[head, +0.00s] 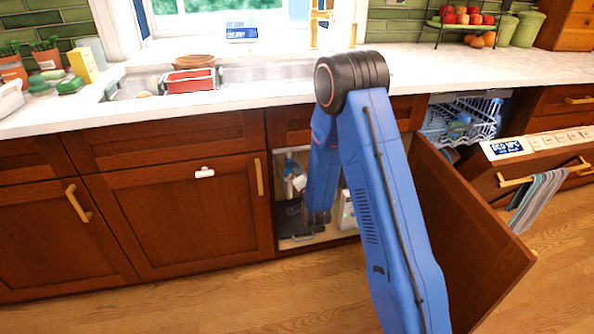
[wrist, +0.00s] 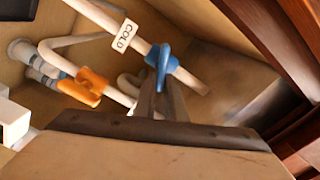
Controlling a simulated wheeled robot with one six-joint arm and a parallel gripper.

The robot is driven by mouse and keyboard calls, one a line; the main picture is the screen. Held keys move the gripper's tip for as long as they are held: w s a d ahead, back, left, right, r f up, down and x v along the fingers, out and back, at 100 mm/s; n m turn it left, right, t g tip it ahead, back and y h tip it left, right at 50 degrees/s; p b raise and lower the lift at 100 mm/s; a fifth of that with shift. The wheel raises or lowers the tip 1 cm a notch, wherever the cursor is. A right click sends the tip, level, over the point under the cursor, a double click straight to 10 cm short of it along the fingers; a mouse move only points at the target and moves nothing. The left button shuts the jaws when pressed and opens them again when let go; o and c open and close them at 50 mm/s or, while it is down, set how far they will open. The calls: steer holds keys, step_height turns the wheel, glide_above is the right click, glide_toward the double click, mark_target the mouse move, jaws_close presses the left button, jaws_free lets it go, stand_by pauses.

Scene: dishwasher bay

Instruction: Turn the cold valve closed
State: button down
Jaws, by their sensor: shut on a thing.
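An orange valve (wrist: 83,87) sits on another white pipe to the left, apart from my gripper. In the head view the gripper is hidden inside the open cabinet under the sink, behind my blue arm.
The open cabinet door (head: 465,235) stands out to the right of my arm. An open dishwasher (head: 462,120) with racks is beyond it, with a towel (head: 538,200) on its door handle. Items stand inside the cabinet (head: 300,240). The wooden floor at left is clear.

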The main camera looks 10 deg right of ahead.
steer(key=m, duration=0.2)
steer(key=f+m, duration=0.1)
steer(key=m, duration=0.2)
steer(key=shift+s+a+f, duration=0.15)
steer(key=shift+a+f, duration=0.05)
steer(key=shift+a, duration=0.1)
stand_by(0.4)
steer(key=c, duration=1.8)
jaws_free()
steer(key=shift+a, duration=0.1)
steer(key=shift+r, duration=0.1)
steer(key=shift+d, duration=0.2)
